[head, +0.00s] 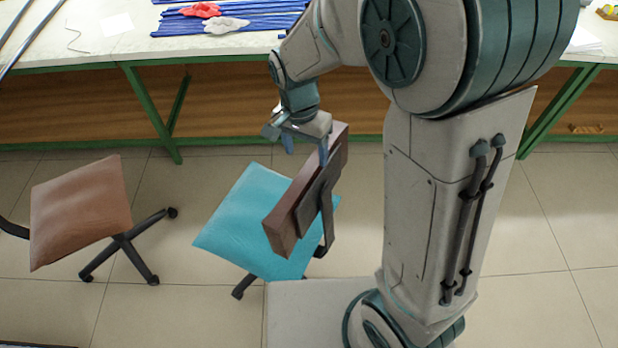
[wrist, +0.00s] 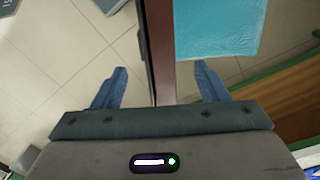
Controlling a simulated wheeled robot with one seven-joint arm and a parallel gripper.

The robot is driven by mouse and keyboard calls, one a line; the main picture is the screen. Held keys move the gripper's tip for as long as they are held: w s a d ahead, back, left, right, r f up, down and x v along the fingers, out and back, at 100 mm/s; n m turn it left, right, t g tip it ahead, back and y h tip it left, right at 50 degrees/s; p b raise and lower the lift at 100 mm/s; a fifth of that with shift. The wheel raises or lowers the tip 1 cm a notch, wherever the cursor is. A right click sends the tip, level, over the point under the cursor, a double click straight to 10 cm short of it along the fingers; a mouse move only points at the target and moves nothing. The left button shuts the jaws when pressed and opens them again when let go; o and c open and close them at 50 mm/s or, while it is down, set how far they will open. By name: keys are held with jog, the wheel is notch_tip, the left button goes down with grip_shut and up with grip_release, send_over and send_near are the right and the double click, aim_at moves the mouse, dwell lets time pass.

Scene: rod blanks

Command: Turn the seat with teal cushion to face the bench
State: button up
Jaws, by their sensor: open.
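The seat with teal cushion (head: 238,228) stands on the tiled floor in front of the bench (head: 110,50), in the middle of the head view. Its brown backrest (head: 284,215) is on the cushion's right side, so the seat faces mostly left, along the bench. My gripper (head: 305,148) is open at the top of the backrest. In the wrist view my gripper (wrist: 160,66) has one finger on each side of the backrest's edge (wrist: 159,40), with gaps on both sides. The teal cushion (wrist: 217,28) shows at the upper right there. Part of the seat's base is hidden.
A seat with brown cushion (head: 80,210) stands to the left, with bare floor between the two. Blue rods (head: 235,22), a red cloth (head: 200,10) and a pale cloth (head: 227,25) lie on the bench. A green bench leg (head: 152,115) stands behind the seats.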

jog(key=f, duration=1.1)
jog(key=shift+s+d+f, duration=0.25)
jog(key=shift+d+f, duration=0.05)
jog(key=shift+d, duration=0.1)
jog(key=c, duration=1.4)
